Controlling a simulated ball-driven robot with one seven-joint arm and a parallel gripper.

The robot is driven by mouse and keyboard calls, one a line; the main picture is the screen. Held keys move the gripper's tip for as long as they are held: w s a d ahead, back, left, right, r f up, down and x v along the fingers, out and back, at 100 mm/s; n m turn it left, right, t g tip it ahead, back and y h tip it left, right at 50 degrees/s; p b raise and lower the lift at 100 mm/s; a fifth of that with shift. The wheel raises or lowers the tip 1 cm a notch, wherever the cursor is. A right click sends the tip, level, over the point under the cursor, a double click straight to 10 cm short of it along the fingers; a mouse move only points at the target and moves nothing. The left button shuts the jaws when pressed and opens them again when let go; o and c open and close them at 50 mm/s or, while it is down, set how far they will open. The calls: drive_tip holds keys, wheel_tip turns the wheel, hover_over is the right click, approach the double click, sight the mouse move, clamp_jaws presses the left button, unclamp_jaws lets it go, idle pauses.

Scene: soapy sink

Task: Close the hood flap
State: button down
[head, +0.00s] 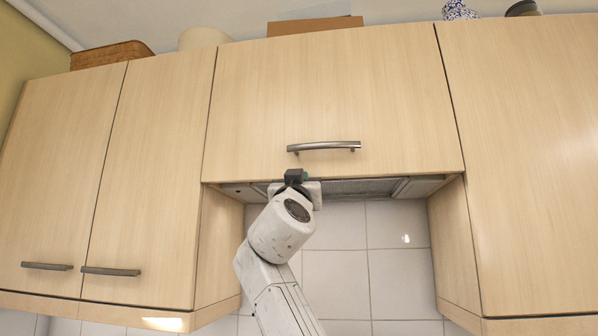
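The hood flap (330,95) is the light wood front panel in the upper middle, with a curved metal handle (324,146) near its lower edge. It hangs down and looks about level with the cabinet doors beside it; I cannot tell whether a small gap is left. My gripper (296,176) is at the flap's lower edge, below the left end of the handle and apart from it. I cannot tell whether it touches the flap. My wrist hides most of the gripper, so its fingers do not show clearly.
The grey hood underside (360,187) shows below the flap, above white wall tiles (335,280). A double-door cabinet (150,190) stands at left and another cabinet (530,160) at right. A basket (110,54) and a box (314,26) sit on top.

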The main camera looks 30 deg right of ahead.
drive_tip(key=shift+w+d+f, duration=0.1)
drive_tip(key=shift+w+d, duration=0.5)
drive_tip(key=shift+s, duration=0.1)
drive_tip(key=b+v, duration=0.4)
drive_tip(key=v, duration=0.9)
drive_tip(key=shift+s+a+b, duration=0.2)
drive_tip(key=shift+a+b, duration=0.1)
drive_tip(key=shift+a, duration=0.1)
